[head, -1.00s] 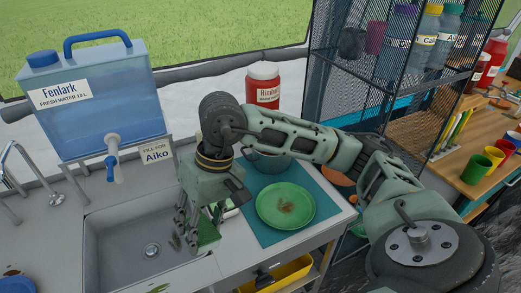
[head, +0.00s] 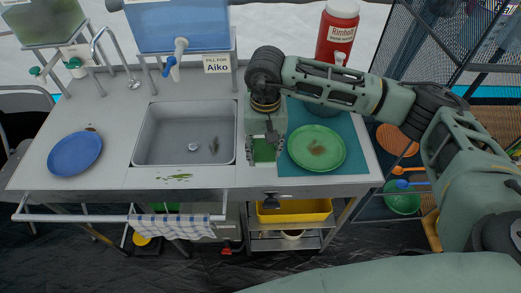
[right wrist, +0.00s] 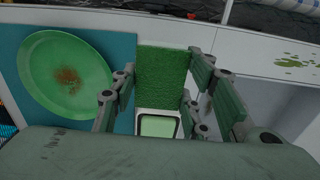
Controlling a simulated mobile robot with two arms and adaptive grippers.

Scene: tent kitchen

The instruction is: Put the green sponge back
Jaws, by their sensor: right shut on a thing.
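The green sponge (head: 264,150) is between the fingers of my right gripper (head: 265,157), at the counter strip between the sink and the teal mat. In the right wrist view the sponge (right wrist: 162,78) shows its rough green face between the two fingers. The right gripper (right wrist: 165,100) is shut on it. A small white-rimmed dish, pale green inside (right wrist: 158,126), shows just below the sponge in that view. I cannot tell whether the sponge touches the counter. My left gripper is not in view.
The sink (head: 170,146) lies left of the gripper. A stained green plate (head: 317,148) lies on the teal mat (head: 358,150) to the right. A blue plate (head: 75,153) is at the far left. Green scraps (head: 175,178) lie at the sink's front edge.

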